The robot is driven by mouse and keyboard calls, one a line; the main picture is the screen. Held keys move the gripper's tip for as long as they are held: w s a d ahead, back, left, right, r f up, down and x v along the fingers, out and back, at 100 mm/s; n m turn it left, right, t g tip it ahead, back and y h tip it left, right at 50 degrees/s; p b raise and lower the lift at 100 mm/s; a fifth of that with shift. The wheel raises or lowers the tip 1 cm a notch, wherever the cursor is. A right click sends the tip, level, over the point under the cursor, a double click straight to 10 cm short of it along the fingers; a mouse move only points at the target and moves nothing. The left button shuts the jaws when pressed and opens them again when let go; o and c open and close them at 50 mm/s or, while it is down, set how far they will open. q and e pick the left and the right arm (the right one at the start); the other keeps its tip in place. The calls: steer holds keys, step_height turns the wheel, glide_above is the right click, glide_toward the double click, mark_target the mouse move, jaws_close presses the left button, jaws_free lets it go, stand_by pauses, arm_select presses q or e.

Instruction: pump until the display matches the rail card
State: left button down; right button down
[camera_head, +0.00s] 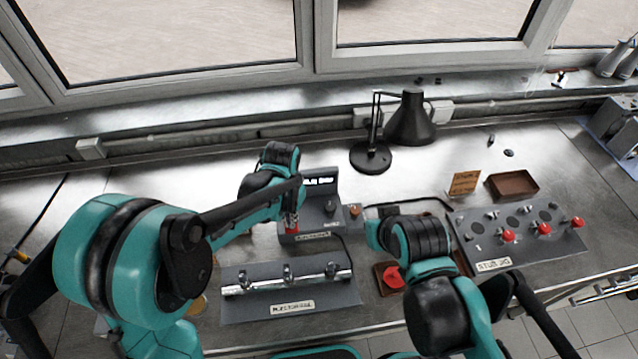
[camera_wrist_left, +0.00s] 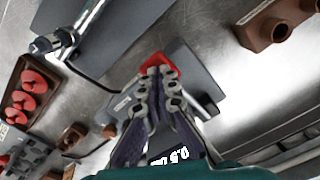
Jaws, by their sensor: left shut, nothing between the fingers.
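The pump unit (camera_head: 325,205) is a dark box with a raised lit display (camera_head: 320,181) at its back. The display's characters are too small to read surely in the head view; in the wrist view lit figures show partly, cut off by my gripper. My left gripper (camera_head: 291,226) is shut and empty at the unit's left side. In the left wrist view its fingertips (camera_wrist_left: 158,75) are over a red part (camera_wrist_left: 157,64) of the unit; I cannot tell if they press it. A brown card (camera_head: 464,183) stands at the right, its writing unreadable. My right gripper is not visible.
A plate with a silver rail (camera_head: 290,307) lies in front of the pump unit. A stud jig (camera_head: 495,266) with red knobs is at the right, a brown tray (camera_head: 514,186) behind it. A black lamp (camera_head: 411,120) stands at the back. My right arm covers the middle front.

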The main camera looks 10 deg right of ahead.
arm_select(q)
steer(key=shift+f+b, duration=0.95)
steer(key=shift+f, duration=0.25)
steer(key=shift+r+p, duration=1.45)
steer(key=shift+r, duration=0.7)
steer(key=shift+f, duration=0.2)
steer(key=shift+f+b, duration=1.95)
steer(key=shift+f, duration=0.05)
steer(key=shift+r+p, duration=1.55)
steer(key=shift+r, duration=0.7)
steer(key=shift+f, duration=0.1)
